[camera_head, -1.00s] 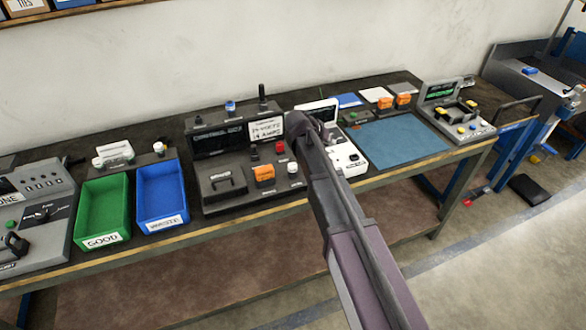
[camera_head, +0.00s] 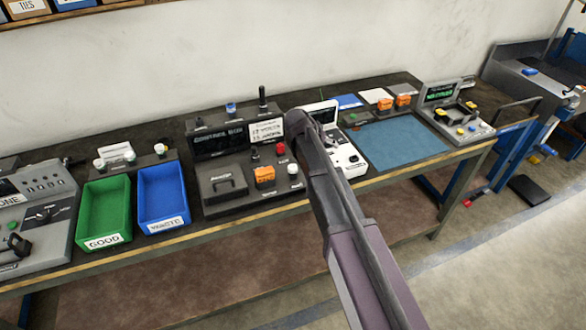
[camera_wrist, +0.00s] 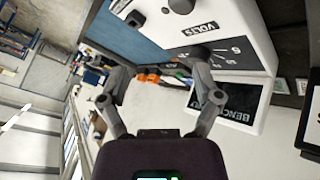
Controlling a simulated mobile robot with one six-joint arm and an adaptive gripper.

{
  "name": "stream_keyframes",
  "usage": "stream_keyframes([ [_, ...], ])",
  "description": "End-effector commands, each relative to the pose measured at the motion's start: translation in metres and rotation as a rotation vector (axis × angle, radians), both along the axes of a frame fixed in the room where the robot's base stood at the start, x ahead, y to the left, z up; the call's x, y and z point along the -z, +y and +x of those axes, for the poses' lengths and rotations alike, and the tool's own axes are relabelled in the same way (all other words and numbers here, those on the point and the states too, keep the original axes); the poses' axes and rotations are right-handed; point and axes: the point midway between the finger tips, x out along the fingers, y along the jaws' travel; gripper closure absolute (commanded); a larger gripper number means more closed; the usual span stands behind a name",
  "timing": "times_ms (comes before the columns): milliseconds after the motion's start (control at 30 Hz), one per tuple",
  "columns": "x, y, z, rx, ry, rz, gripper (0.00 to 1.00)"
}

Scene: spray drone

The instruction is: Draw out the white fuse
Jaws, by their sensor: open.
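A white-topped piece (camera_head: 293,169) stands at the right front of the dark control unit (camera_head: 222,197), beside a red-topped one (camera_head: 280,149). It looks like the white fuse, but it is too small to be sure. Similar white-topped pieces stand on a rack behind the bins. My gripper (camera_wrist: 160,78) is open and empty in the wrist view, its two fingers spread. It is near the white bench meter, apart from the control unit's front pieces. The white fuse is not seen in the wrist view.
The white bench meter (camera_wrist: 228,30) fills the wrist view's upper right; it also stands right of the control unit (camera_head: 345,155). An orange block (camera_head: 264,175) sits on that unit. A green bin (camera_head: 103,240) and blue bin (camera_head: 163,226) stand left. A blue mat (camera_head: 405,143) lies clear.

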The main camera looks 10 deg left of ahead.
Motion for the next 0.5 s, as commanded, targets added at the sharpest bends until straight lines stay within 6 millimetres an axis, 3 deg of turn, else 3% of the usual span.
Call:
stream_keyframes([
  [500, -0.006, 0.068, -0.034, 0.531, 0.143, 0.503, 0.17],
])
